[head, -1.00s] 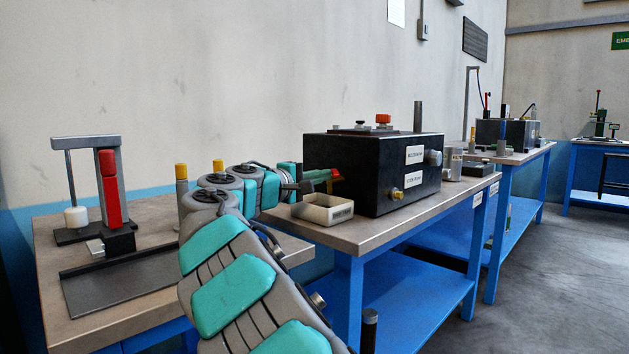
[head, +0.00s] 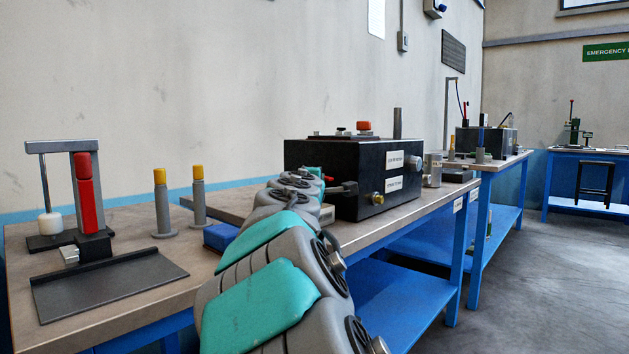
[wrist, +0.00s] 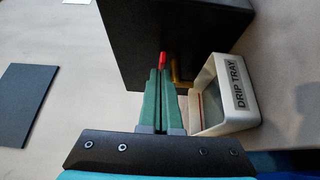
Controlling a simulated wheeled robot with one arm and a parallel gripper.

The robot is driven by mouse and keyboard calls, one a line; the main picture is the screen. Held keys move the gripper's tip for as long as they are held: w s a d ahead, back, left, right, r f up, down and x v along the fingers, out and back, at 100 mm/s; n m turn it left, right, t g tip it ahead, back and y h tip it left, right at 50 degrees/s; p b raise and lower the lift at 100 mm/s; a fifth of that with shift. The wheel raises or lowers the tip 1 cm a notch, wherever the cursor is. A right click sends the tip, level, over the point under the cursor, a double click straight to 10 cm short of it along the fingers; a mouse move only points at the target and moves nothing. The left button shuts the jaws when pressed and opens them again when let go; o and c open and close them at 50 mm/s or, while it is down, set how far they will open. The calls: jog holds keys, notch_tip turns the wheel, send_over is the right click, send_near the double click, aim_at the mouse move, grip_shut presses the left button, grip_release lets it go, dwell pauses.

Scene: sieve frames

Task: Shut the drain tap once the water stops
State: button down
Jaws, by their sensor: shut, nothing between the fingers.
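The black box (head: 345,160) stands on the bench in the head view, with labels and a brass fitting (head: 377,198) on its right face. In the wrist view its dark wall (wrist: 135,45) is ahead of my gripper (wrist: 158,74). My gripper's green fingers are shut together with nothing between them. A red lever tip (wrist: 162,60), seemingly the drain tap's handle, shows just beyond the fingertips; I cannot tell whether they touch. A yellowish part (wrist: 181,76) sits beside it, partly hidden. The white drip tray (wrist: 245,115) lies right of the fingers. I cannot make out any water.
A stand with a red handle (head: 85,195) and a dark plate (head: 110,283) are at the bench's left. Two yellow-topped posts (head: 161,200) (head: 198,195) and a blue block (head: 221,237) stand near my arm. Open floor (head: 540,270) lies right of the benches.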

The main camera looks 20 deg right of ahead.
jog(key=n+y, duration=0.1)
jog(key=d+n+t+y+p, duration=0.1)
jog(key=y, duration=0.1)
jog(key=n+y, duration=0.1)
jog(key=shift+d+t+y, duration=0.3)
jog(key=shift+y, duration=0.1)
jog(key=shift+d+p, duration=0.4)
jog(key=shift+p, duration=0.05)
dwell(0.4)
